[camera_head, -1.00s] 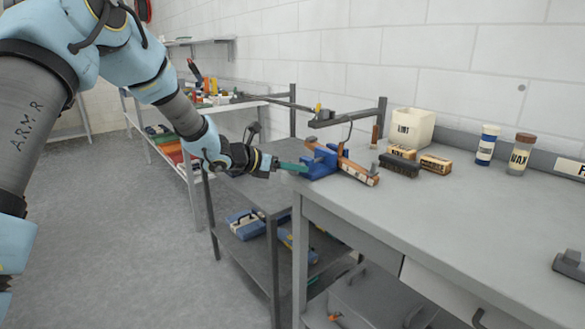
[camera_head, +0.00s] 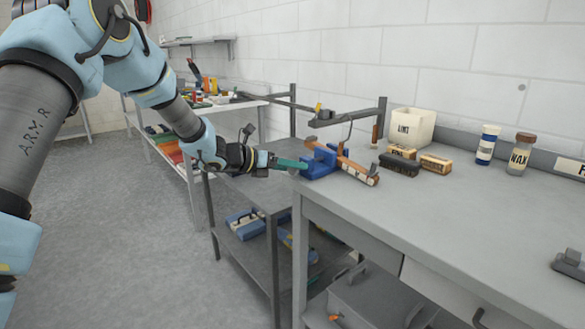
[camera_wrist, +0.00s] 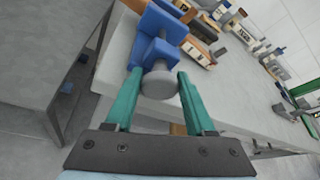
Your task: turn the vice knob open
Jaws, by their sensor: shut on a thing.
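The blue vice (camera_head: 321,161) stands at the left edge of the grey workbench, with a wooden piece (camera_head: 357,170) at its jaws. In the wrist view the vice (camera_wrist: 160,35) lies straight ahead, and its round grey knob (camera_wrist: 159,84) faces me. My gripper (camera_head: 296,164) has green fingers that reach the knob from the left. In the wrist view my gripper (camera_wrist: 157,88) has one finger on each side of the knob, shut on it. In the head view the knob is hidden by the fingers.
A lower shelf unit (camera_head: 262,200) stands left of the bench. The floor (camera_head: 120,230) in front is clear.

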